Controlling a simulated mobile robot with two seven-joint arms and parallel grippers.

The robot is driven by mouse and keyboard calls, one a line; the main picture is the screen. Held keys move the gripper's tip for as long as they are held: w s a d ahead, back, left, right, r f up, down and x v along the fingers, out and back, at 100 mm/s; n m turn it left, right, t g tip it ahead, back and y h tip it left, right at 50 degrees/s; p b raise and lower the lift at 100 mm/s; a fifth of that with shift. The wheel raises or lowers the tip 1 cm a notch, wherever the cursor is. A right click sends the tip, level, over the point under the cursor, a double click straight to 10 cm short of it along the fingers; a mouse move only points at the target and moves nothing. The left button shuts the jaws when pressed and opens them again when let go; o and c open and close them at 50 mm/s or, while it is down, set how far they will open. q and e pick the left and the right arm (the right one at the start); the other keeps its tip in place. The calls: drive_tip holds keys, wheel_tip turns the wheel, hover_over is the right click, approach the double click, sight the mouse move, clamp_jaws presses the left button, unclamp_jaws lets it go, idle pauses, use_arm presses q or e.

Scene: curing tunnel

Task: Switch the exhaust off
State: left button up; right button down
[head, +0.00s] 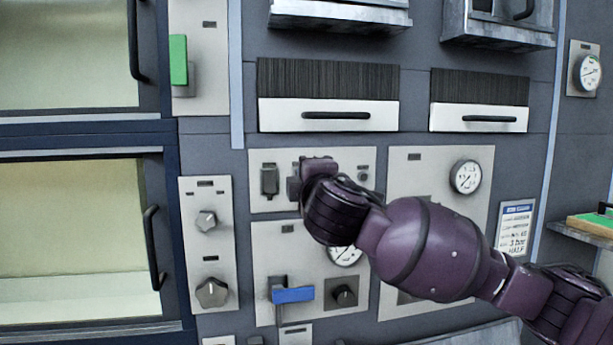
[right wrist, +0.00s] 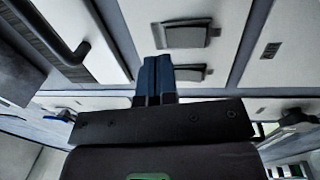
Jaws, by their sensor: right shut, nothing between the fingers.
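The upper middle switch panel (head: 262,160) holds a dark rocker-like switch (head: 269,180) at its left. A second dark part beside it is mostly hidden by my right gripper (head: 300,183). In the right wrist view, two grey paddle switches, one (right wrist: 190,36) above the other (right wrist: 192,74), sit on a pale plate. My right gripper's blue fingers (right wrist: 155,77) are shut with nothing between them and overlap the lower paddle's left part. I cannot tell whether they touch it. The labels are too small to read, so which switch is the exhaust's is unclear. My left gripper is out of view.
Below are a blue-handled lever (head: 293,295), a black knob (head: 344,295) and a gauge partly behind my arm. Two grey knobs (head: 206,221) and a green switch (head: 179,60) are at left, beside oven doors with handles (head: 153,248). Drawers with handles (head: 336,115) stand above.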

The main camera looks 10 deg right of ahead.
drive_tip(key=s+r+b, duration=0.1)
drive_tip(key=s+b, duration=0.1)
drive_tip(key=s, duration=0.8)
drive_tip(key=a+r+n+y, duration=0.2)
drive_tip(key=a+r+y, duration=0.1)
drive_tip(key=a+y, duration=0.3)
drive_tip(key=w+d+f+m, duration=0.1)
drive_tip(key=d+f+m, duration=0.3)
drive_tip(key=f, duration=0.8)
drive_tip(key=d+f+m+g, duration=0.1)
drive_tip(key=d+f+m, duration=0.25)
drive_tip(key=f, duration=0.85)
drive_tip(key=w+d+f+m, duration=0.1)
drive_tip(key=d+f+m, duration=0.35)
drive_tip(key=f, duration=0.75)
drive_tip(key=s+d+f+m+g+h, duration=0.3)
drive_tip(key=s+d+f, duration=0.1)
drive_tip(key=s+f, duration=0.8)
drive_tip(key=s+d+f+m+g+h, duration=0.3)
drive_tip(key=s+d+f+m, duration=0.1)
drive_tip(key=s+f, duration=0.9)
wheel_tip(320, 180, down, 4)
drive_tip(key=shift+r+g, duration=0.25)
drive_tip(key=shift+g, duration=0.05)
drive_tip(key=shift+s, duration=0.1)
